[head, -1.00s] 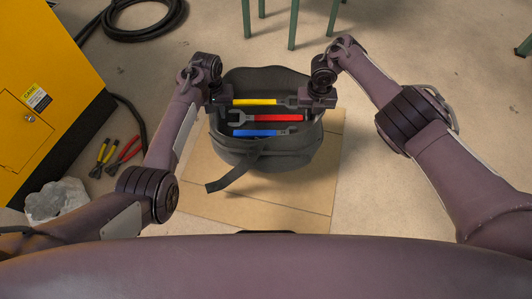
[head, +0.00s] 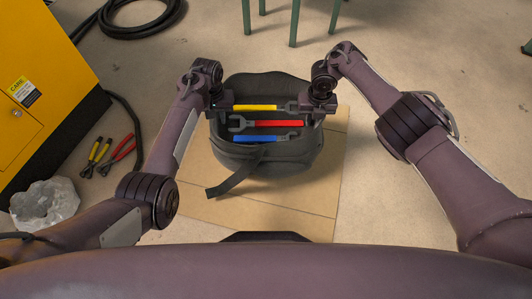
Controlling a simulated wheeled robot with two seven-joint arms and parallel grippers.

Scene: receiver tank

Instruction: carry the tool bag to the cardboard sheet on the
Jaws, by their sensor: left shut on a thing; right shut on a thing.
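The tool bag (head: 262,158) is a dark grey open bag in the middle of the head view. Wrenches with yellow, red and blue handles lie inside it, and a strap hangs from its front left. The cardboard sheet (head: 290,221) lies flat on the floor under the bag in the picture; I cannot tell whether the bag touches it. My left gripper (head: 222,107) is shut on the bag's left side. My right gripper (head: 312,108) is shut on its right side. The fingertips are mostly hidden by the wrists and bag rim.
A yellow cabinet (head: 45,75) stands at the left. Pliers (head: 120,155) and a clear crumpled plastic bag (head: 45,204) lie on the floor near it. A black hose coil (head: 140,30) and green legs (head: 294,22) are at the back. The floor at the right is mostly clear.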

